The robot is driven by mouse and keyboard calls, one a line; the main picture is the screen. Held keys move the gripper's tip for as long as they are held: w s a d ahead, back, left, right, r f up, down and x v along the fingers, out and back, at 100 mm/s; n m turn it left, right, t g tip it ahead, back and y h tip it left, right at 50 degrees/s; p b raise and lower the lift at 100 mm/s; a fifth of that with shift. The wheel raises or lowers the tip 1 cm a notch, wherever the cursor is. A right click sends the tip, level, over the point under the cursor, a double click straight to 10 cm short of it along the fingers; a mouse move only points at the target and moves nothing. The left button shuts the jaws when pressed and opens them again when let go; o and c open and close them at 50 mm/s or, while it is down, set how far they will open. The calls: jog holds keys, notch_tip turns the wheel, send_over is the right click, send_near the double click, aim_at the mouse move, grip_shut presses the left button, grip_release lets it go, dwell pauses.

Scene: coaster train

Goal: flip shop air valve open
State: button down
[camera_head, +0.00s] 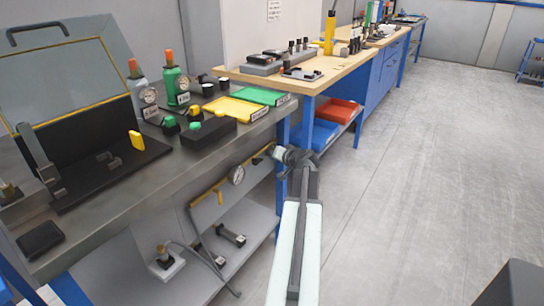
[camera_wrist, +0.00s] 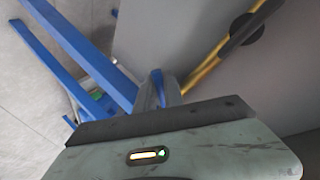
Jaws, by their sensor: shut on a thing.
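A brass air pipe (camera_head: 222,188) with a round white gauge (camera_head: 237,175) runs along a grey panel below the metal bench. My gripper (camera_head: 272,152) is at the pipe's right end, beside the bench's blue leg. In the wrist view, the brass pipe (camera_wrist: 205,72) slants up to the right past a black round part (camera_wrist: 246,29). My gripper (camera_wrist: 160,92) shows there with its fingers together around a small blue piece (camera_wrist: 157,76), which looks like the valve's lever. The fingers and wrist hide most of the valve body, and the lever's angle is unclear.
The metal bench (camera_head: 120,192) holds an open case, bottles and trays above the pipe. Blue legs (camera_wrist: 90,55) stand close to my gripper's left in the wrist view. A lower shelf (camera_head: 255,225) carries fittings and a hose.

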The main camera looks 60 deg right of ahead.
jog(key=c, duration=1.7)
grip_release()
jog(key=shift+c, duration=0.2)
jog(key=p+v, duration=0.3)
jog(key=v, duration=0.4)
jog(key=shift+s+a+r, duration=0.2)
jog(key=shift+s, duration=0.05)
jog(key=shift+o, duration=0.3)
